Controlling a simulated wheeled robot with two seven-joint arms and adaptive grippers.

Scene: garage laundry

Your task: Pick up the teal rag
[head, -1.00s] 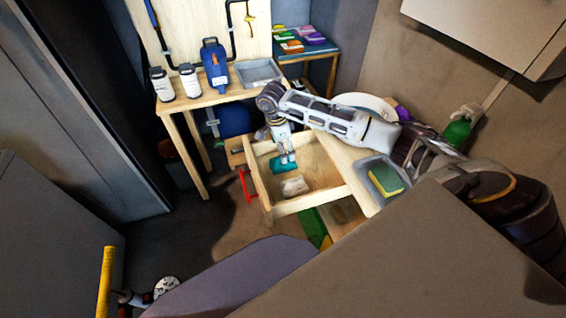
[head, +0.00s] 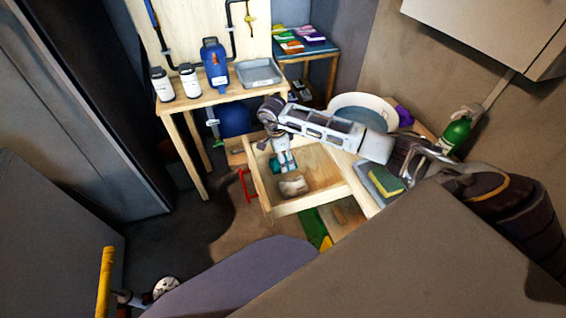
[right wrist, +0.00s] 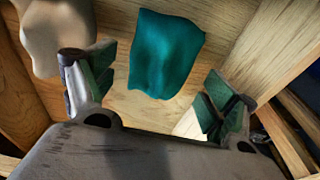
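The teal rag (head: 275,164) lies in the open wooden drawer, partly hidden by my right gripper in the head view. In the right wrist view the teal rag (right wrist: 166,55) lies on the drawer floor, ahead of and between the two fingertips. My right gripper (head: 285,164) points down into the drawer. In the right wrist view its fingers (right wrist: 155,95) are spread wide apart with nothing between them, and I see no contact with the rag.
A whitish cloth (head: 294,185) lies beside the rag. Wooden drawer walls (head: 309,201) surround both. A grey tray with a yellow-green sponge (head: 387,180) and a white basin (head: 362,101) stand on the counter right of the drawer. A workbench with bottles (head: 190,80) stands behind.

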